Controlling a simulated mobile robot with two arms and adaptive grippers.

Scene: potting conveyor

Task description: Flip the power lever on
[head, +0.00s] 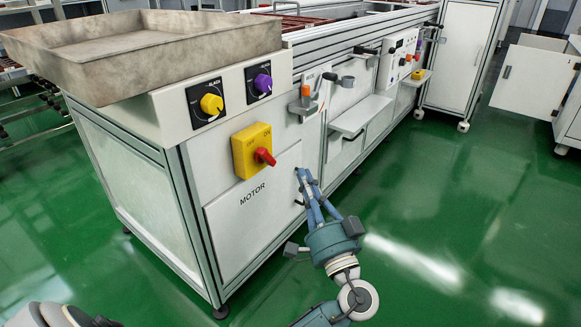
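The power switch is a yellow box (243,139) on the white end panel of the conveyor machine, above the word MOTOR. Its red lever (265,157) sticks out toward the lower right, and small ON/OFF lettering beside it is hard to read. I see nothing held. My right gripper is not in view.
A yellow knob (211,104) and a purple knob (263,83) sit above the switch. A grey tray (150,45) rests on top. An orange-handled part (305,92) and a white shelf (360,117) project from the long side.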

